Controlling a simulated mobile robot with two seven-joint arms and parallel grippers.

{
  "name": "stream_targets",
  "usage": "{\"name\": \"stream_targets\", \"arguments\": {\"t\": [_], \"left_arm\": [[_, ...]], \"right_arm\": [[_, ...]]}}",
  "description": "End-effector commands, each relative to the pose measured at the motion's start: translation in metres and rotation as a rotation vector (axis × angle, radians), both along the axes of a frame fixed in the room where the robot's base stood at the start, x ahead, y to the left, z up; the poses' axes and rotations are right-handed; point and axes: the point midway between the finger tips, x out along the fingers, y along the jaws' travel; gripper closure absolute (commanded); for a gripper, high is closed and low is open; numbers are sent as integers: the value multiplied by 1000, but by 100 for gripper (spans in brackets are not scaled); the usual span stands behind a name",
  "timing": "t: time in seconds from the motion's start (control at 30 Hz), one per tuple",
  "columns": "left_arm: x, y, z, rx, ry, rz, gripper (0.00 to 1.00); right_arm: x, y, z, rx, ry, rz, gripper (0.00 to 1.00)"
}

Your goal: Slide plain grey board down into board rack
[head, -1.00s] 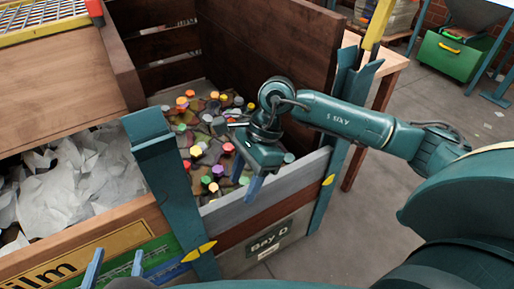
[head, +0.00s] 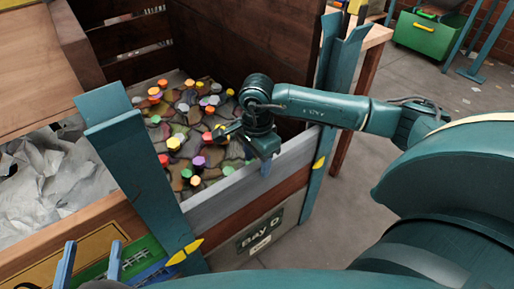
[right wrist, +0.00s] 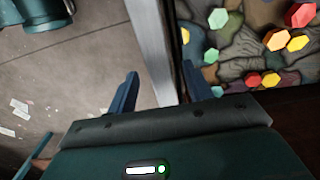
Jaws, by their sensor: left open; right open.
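The plain grey board (head: 222,198) lies on edge as the top board of the bay's front wall. It spans between the two teal posts of the board rack, a left post (head: 135,165) and a right post (head: 318,160). My right gripper (head: 264,168) is open at the board's top edge, right of its middle. In the right wrist view the grey board (right wrist: 151,45) runs between the open fingers (right wrist: 160,92); contact cannot be told. My left gripper (head: 90,262) is open and empty at the bottom left, in front of the wall.
Below the grey board are a brown board (head: 232,222) and a board with a bay label (head: 262,238). Behind them the bay holds dark lumps with coloured caps (head: 185,125). Left is a bin of crumpled white film (head: 40,190).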

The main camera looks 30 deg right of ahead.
Motion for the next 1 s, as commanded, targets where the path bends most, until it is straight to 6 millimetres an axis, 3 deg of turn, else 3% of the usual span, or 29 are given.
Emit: {"name": "stream_targets", "arguments": {"t": [0.2,0.57,1.0], "left_arm": [[0,-1,0,-21,0,-7,49],[0,-2,0,-26,1,-10,49],[0,-2,1,-27,0,-10,49]], "right_arm": [[0,0,-23,0,1,-1,49],[0,0,-26,1,0,0,49],[0,0,-26,1,0,-1,85]]}}
